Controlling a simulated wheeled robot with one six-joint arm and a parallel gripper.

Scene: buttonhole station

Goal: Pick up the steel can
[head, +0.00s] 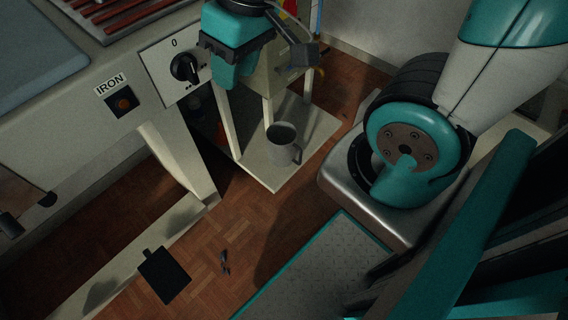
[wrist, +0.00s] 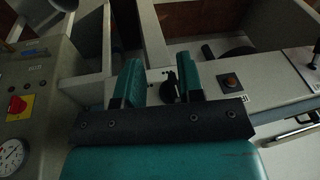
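A grey metal can with a side handle (head: 284,145), shaped like a mug, stands upright on the low pale shelf board of a stand in the head view. It is the only thing I see there that fits the steel can. I cannot make it out surely in the wrist view. My gripper (head: 236,74) is above and to the left of the can in the head view, near the machine's front panel and apart from the can. In the wrist view my gripper (wrist: 158,82) has its two teal fingers spread, with nothing held between them.
The pale machine with a black dial (head: 185,68) and an IRON button (head: 123,103) fills the left. Stand legs (head: 226,122) rise beside the can. A dark flat piece (head: 164,275) lies on the wooden floor. A red button (wrist: 17,105) shows at the wrist view's left.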

